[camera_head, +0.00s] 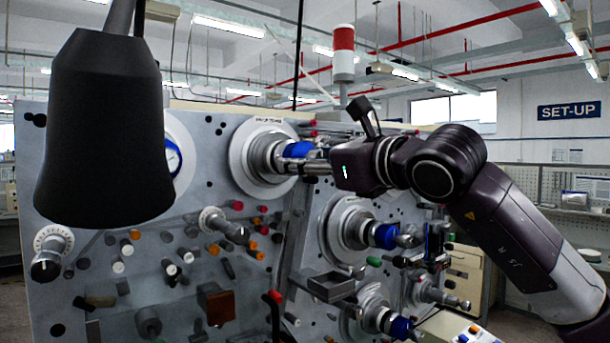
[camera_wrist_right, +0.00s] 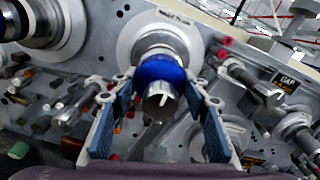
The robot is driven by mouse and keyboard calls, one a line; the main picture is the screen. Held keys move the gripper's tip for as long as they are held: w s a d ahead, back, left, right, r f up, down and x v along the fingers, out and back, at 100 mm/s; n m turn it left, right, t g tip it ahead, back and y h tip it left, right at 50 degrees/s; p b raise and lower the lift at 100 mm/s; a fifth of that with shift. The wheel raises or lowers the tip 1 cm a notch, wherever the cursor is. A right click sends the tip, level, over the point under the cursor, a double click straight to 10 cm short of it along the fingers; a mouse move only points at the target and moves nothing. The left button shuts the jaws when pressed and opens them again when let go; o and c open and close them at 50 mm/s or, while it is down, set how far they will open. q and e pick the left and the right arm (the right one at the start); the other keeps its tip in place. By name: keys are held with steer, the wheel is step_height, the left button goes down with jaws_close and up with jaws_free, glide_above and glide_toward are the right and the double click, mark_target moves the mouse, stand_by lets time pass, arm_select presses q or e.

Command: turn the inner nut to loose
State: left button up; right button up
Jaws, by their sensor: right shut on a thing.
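A blue nut (camera_head: 299,149) sits on the upper spindle (camera_head: 262,157), which sticks out of the grey panel. In the right wrist view the blue nut (camera_wrist_right: 160,69) is in the middle, with the bare metal shaft end (camera_wrist_right: 160,104) in front of it. My right gripper (camera_head: 305,163) reaches in from the right at this spindle. In the right wrist view its two blue-padded fingers (camera_wrist_right: 160,82) stand on either side of the nut, shut on it. The finger contact is partly hidden in the head view. My left gripper is not in view.
More spindles with blue nuts stand below right, one in the middle (camera_head: 384,236) and one lower (camera_head: 401,328). A small grey tray (camera_head: 331,286) juts from the panel. Pegs and knobs crowd the lower left. A dark bell-shaped thing (camera_head: 105,130) hangs close at the left.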

steer(key=n+b, duration=0.2)
steer(key=n, duration=0.2)
steer(key=shift+n, duration=0.3)
steer(key=n+b, duration=0.1)
steer(key=n, duration=0.3)
steer(key=shift+n, duration=0.3)
steer(key=n, duration=0.5)
steer(key=shift+b, duration=0.3)
steer(key=n, duration=0.5)
steer(key=shift+n, duration=0.4)
steer(key=o, duration=1.2)
steer(key=shift+c, duration=0.2)
